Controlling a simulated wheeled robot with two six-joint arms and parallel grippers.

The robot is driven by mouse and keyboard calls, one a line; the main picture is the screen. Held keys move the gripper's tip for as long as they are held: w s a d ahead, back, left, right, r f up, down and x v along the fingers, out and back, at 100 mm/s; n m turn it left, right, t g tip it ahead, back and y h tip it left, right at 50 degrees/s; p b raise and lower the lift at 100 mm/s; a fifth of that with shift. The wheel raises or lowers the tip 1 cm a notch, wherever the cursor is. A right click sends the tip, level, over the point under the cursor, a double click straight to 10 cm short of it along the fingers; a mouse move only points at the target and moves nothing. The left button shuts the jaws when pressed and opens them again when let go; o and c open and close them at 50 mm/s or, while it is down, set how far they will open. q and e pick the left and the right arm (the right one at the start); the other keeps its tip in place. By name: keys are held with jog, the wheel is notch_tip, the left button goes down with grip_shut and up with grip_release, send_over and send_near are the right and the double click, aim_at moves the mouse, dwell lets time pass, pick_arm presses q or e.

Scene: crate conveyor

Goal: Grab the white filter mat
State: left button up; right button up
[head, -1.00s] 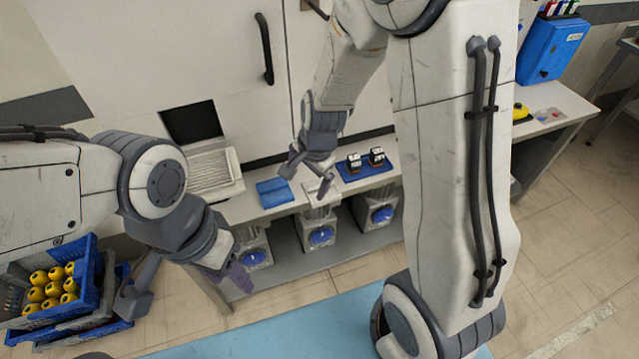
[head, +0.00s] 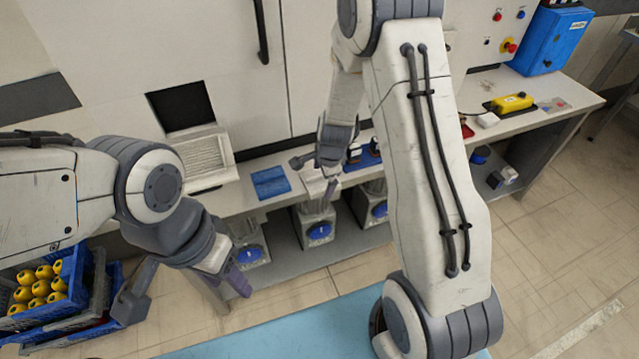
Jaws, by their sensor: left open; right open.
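A white flat piece, which looks like the white filter mat (head: 313,184), lies on the bench to the right of a folded blue cloth (head: 270,183). My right gripper (head: 313,176) is open, with its fingers over and around the white piece; part of the piece is hidden behind them. I cannot tell whether the fingers touch it. My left gripper (head: 186,296) is open and empty, low in front of the bench at the left.
The bench (head: 240,200) runs along the wall, with several blue-fronted units beneath. A blue mat with small dark items (head: 362,158) lies right of my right gripper. Blue crates with yellow objects (head: 72,285) stand at lower left. A yellow device (head: 511,103) lies farther right.

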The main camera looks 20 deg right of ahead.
jog(key=shift+x, duration=1)
pick_arm(q)
jog(key=shift+f, duration=0.55)
pick_arm(e)
jog(key=shift+r, duration=0.1)
jog(key=shift+s, duration=0.15)
jog(key=c, duration=1.3)
pick_arm(q)
jog(key=shift+r, duration=0.1)
pick_arm(e)
jog(key=shift+r, duration=0.1)
